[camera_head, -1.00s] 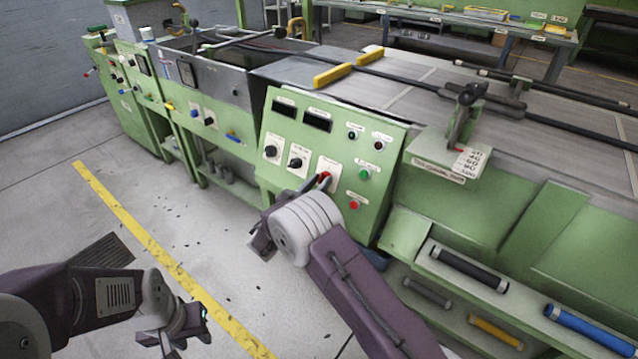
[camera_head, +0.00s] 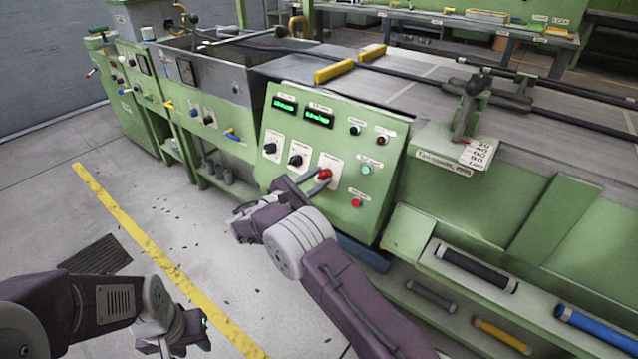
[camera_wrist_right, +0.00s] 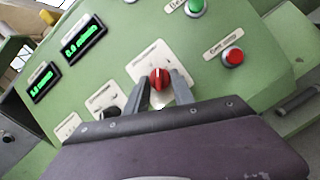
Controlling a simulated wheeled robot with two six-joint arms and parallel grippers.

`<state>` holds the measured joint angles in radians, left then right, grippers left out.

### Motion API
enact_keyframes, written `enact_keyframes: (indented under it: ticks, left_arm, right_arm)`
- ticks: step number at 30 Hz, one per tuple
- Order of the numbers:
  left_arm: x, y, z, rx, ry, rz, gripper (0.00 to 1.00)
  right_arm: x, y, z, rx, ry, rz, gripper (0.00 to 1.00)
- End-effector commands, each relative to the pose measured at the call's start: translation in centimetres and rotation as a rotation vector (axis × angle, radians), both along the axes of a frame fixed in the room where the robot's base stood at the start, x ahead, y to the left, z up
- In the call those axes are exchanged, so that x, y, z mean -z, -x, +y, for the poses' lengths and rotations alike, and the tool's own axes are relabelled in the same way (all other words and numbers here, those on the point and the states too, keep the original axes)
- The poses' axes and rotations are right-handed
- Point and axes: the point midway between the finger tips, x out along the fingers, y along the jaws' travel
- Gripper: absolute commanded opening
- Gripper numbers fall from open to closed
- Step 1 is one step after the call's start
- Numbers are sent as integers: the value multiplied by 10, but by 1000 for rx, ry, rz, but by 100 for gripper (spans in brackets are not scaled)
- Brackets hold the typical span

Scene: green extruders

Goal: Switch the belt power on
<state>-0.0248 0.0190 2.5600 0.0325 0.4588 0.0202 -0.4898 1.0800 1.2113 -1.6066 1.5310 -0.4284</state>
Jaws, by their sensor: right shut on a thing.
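The green control panel (camera_head: 375,205) stands in front of me on the extruder line. Its red rotary switch (camera_head: 325,174) sits on a white plate right of two black knobs. My right gripper (camera_head: 312,178) is at this switch. In the right wrist view its two fingers are shut on the red switch (camera_wrist_right: 159,79), one on each side; its handle looks near upright there. Two displays (camera_head: 318,118) above are lit with green characters. My left gripper (camera_head: 178,335) is low at the left, over the floor, away from the panel; its fingers are too unclear to judge.
A green button (camera_head: 366,170) and a red button (camera_head: 356,203) sit right of the switch. A lever with a number plate (camera_head: 478,153) stands further right. Shelves with rollers (camera_head: 472,268) lie below right.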

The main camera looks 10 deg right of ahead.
Motion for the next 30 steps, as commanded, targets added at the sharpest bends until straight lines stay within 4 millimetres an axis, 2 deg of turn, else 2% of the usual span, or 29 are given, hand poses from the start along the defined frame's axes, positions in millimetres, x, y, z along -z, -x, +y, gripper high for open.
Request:
enact_keyframes:
  ticks: [15, 30]
  left_arm:
    - [8, 0, 0, 0, 0, 0, 36]
    - [8, 0, 0, 0, 0, 0, 36]
  right_arm:
    - [0, -3, 2, 129, -203, -255, 0]
    - [-1, -3, 2, 160, -249, -316, 0]
